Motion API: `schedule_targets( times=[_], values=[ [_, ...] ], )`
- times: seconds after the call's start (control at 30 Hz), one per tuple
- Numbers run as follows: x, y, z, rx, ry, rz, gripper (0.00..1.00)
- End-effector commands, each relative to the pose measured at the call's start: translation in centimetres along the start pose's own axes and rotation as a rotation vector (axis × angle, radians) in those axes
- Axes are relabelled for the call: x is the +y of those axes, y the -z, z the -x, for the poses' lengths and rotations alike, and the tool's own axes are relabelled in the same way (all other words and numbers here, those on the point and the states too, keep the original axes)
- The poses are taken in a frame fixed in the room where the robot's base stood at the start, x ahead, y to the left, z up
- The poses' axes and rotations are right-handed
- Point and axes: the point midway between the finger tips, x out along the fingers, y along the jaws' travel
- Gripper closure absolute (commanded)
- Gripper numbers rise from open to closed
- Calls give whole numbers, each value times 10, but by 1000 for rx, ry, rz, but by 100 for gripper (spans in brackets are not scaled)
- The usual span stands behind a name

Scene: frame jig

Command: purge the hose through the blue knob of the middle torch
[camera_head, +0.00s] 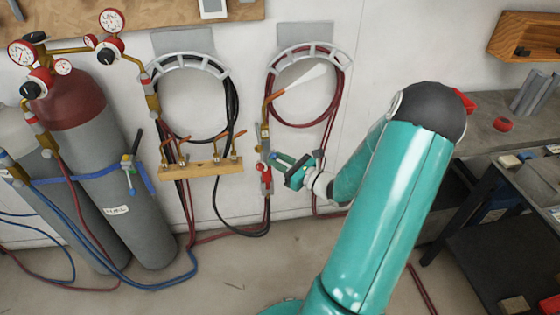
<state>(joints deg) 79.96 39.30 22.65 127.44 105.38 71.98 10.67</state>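A brass torch with a copper tip (268,112) stands upright against the wall below the right hose hanger. A pale white cone-shaped streak (302,82) spreads up and right from its tip. Red fittings (266,174) sit at its lower end, where hoses join. The finger gap is too small to judge.
Coiled hoses hang on two grey hangers (190,62). Strapped gas cylinders (130,218) with gauges stand left. A dark bench (482,142) is right. Hoses cross the floor.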

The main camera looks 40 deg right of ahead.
Motion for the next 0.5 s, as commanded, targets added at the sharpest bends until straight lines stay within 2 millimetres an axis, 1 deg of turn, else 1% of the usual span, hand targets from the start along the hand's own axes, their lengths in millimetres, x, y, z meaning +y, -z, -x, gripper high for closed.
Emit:
schedule_targets(
  times=[0.27, 0.5],
  values=[
    [0, 0, 0, 0, 0, 28, 99],
    [0, 0, 0, 0, -1, 141, 99]
  ],
)
